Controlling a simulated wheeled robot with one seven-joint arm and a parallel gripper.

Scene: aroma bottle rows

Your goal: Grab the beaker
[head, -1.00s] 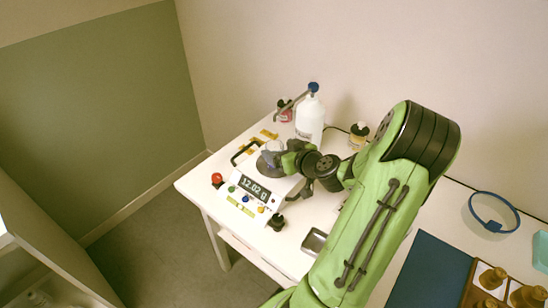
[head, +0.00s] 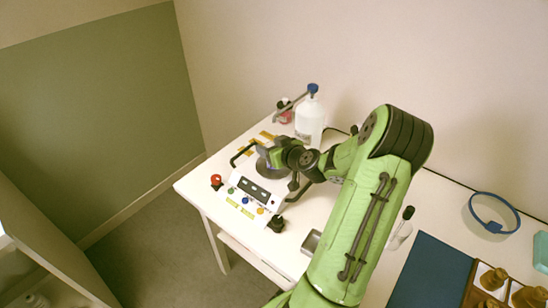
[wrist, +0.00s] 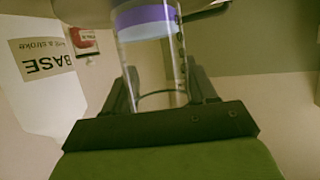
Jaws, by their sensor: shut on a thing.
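The beaker (wrist: 150,70) is a clear glass cylinder with a purple band, seen close in the wrist view. My gripper (wrist: 162,88) is shut on it, with one dark finger on each side. I cannot tell whether the beaker's base touches the plate. The scale's display (head: 256,191) shows no readable number.
A white bottle with a blue cap (head: 309,120) stands close behind my gripper; its BASE label (wrist: 42,58) shows in the wrist view. A small red-labelled bottle (head: 286,117) is beside it. A blue mat (head: 432,271) and wooden rack (head: 470,292) lie at right.

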